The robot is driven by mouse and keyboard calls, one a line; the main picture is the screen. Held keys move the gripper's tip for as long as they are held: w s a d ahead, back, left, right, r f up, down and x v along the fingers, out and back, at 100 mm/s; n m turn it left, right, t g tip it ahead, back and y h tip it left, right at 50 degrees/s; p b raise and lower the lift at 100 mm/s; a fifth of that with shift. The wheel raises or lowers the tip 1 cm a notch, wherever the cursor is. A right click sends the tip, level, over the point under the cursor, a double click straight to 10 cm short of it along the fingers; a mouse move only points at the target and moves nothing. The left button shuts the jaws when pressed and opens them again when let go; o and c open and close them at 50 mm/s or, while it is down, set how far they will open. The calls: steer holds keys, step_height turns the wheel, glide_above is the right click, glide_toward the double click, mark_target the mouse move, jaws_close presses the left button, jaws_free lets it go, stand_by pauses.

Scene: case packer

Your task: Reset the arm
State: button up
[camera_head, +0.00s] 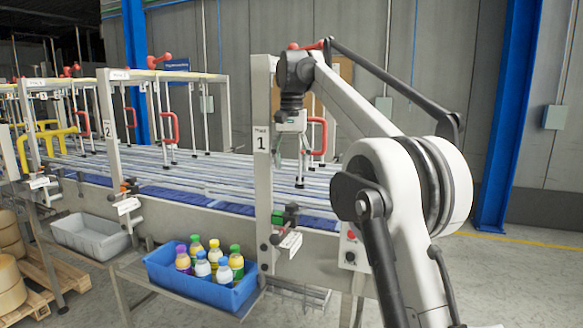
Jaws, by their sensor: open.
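My arm (405,190) rises on the right and bends over toward the machine frame. My gripper (290,140) hangs from its end, pointing down, beside the post with the label "1". It is open and I see nothing between its fingers, though the fingers are small and partly blend with the frame behind. It is above and apart from the blue crate (166,273), which stands on a low shelf at the front. Several bottles (202,265) with coloured caps stand in the crate.
The case packer's rails (190,180) run behind the posts, with red handles (168,127) on its guards. An empty grey crate (70,240) stands at the left. A post labelled "1" (262,160) is close to my gripper. The floor at the right is clear.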

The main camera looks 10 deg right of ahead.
steer(key=s+f+n+t+b, duration=0.15)
steer(key=s+f, duration=0.25)
steer(key=s, duration=0.7)
steer(key=s+f+n+t+b, duration=0.1)
steer(key=s+f+t+b, duration=0.15)
steer(key=s, duration=0.85)
steer(key=s+f+n+t+b, duration=0.1)
steer(key=s+f+t+b, duration=0.2)
steer(key=s+f, duration=1.8)
step_height(320, 180, down, 3)
steer(key=shift+r+n+b, duration=0.2)
steer(key=shift+n+b, duration=0.1)
steer(key=shift+n, duration=0.05)
